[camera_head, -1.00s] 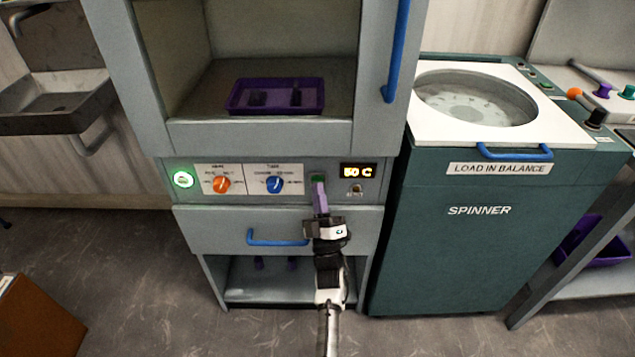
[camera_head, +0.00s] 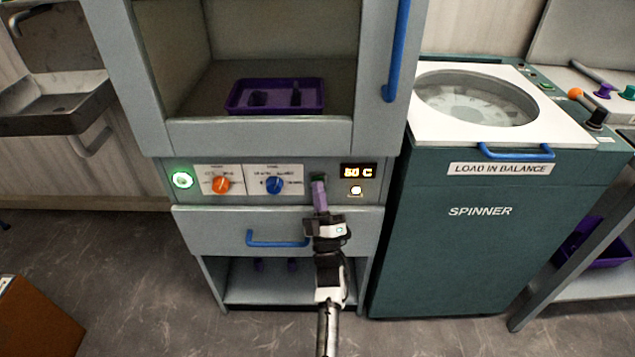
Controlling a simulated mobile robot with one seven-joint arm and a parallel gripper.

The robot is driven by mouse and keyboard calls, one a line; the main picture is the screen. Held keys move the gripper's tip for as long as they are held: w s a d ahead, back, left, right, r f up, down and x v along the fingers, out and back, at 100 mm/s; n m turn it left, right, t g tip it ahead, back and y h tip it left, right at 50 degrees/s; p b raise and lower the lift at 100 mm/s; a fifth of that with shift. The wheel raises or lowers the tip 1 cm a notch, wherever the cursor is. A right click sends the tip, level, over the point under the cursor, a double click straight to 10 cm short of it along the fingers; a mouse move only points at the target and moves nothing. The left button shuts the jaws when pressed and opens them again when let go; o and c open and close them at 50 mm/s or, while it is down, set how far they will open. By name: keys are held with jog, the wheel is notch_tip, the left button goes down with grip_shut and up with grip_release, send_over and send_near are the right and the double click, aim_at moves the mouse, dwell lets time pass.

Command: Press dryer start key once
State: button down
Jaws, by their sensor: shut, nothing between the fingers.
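The dryer (camera_head: 190,140) is a grey cabinet with a control strip across its front. On the strip, a small dark green key (camera_head: 317,177) sits right of the blue knob, partly hidden by my gripper. My gripper (camera_head: 318,184) has purple fingers, shut and empty, with the tips just at the lower edge of the key. I cannot tell whether they touch it. A small round lamp (camera_head: 356,190) under the orange display (camera_head: 357,172) is lit.
A green-lit round button (camera_head: 183,180), an orange knob (camera_head: 221,185) and a blue knob (camera_head: 274,185) are left of the key. A blue drawer handle (camera_head: 277,239) is below. The spinner (camera_head: 490,240) stands to the right. A purple tray (camera_head: 275,111) is inside the dryer.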

jog(key=shift+s, duration=0.8)
